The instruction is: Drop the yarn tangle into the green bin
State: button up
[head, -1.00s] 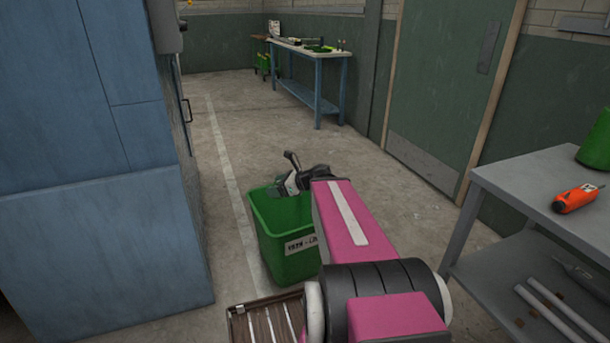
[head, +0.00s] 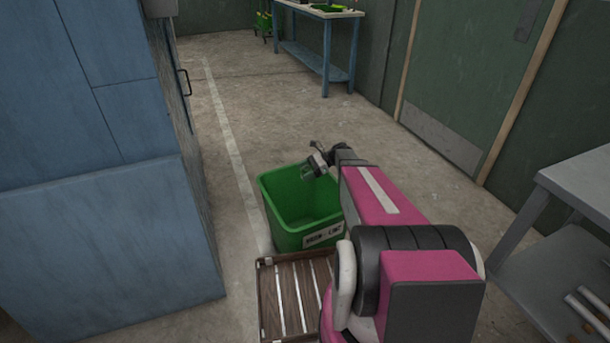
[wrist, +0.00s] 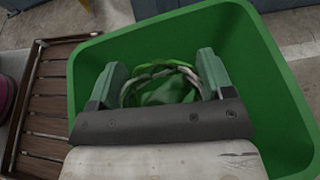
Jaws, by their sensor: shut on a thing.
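The green bin (head: 285,217) stands on the floor ahead, with a white label on its near side. It also fills much of the wrist view (wrist: 262,80). My gripper (head: 312,172) is over the bin's opening. In the wrist view my gripper (wrist: 158,88) has its two grey-green fingers either side of the yarn tangle (wrist: 165,70), a loop of green and whitish strands. The jaws are shut on it, and the bin's inside shows behind and through the loop. The tangle cannot be made out in the head view.
A brown slatted wooden crate (head: 267,300) stands against the bin's near side. A blue cabinet (head: 95,230) rises on the left. A grey shelf table (head: 575,190) is on the right. Floor beyond the bin is clear up to a blue workbench (head: 325,75).

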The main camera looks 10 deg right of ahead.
jog(key=shift+w+f+n+g, duration=0.2)
jog(key=shift+f+n+g, duration=0.05)
jog(key=shift+f, duration=0.3)
jog(key=shift+w+f+n+g, duration=0.15)
jog(key=shift+f+n+g, duration=0.1)
jog(key=shift+f, duration=3.2)
jog(key=o, duration=0.9)
jog(key=v, duration=1)
jog(key=shift+d+r, duration=0.25)
jog(key=shift+d, duration=0.05)
